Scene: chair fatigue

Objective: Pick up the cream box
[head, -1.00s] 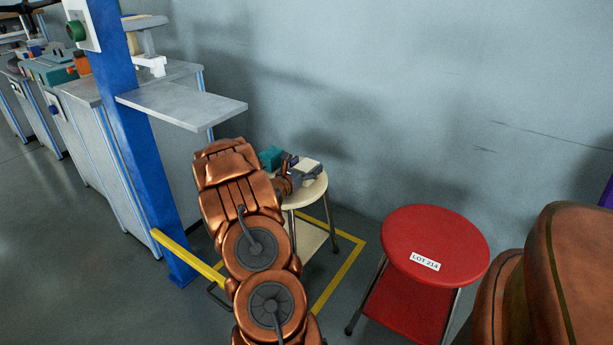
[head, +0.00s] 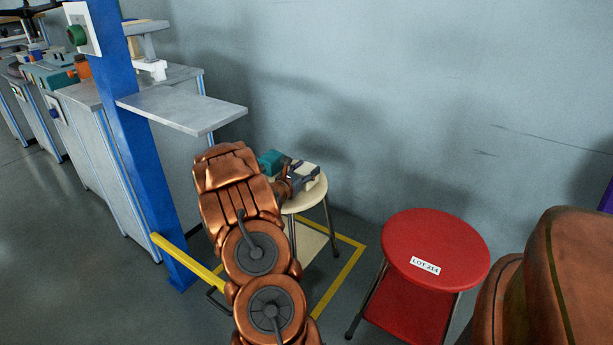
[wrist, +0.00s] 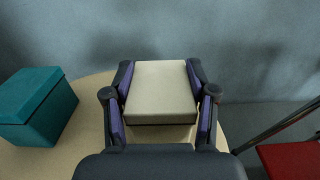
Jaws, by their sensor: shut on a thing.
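The cream box (wrist: 160,88) is between the two purple-padded fingers of my gripper (wrist: 160,100) in the wrist view, with a finger against each side. My gripper is shut on it. In the head view the box (head: 306,169) is small and partly hidden by my gripper (head: 303,174), above the top of a cream round stool (head: 316,193). A dark gap or shadow shows under the box's near edge; I cannot tell whether it is clear of the stool top.
A teal box (wrist: 38,105) stands on the stool top left of my gripper; it also shows in the head view (head: 269,161). A red stool (head: 435,245) labelled LOT 214 stands to the right. A blue post (head: 135,130) with a grey shelf (head: 185,106) is at left. The wall is close behind.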

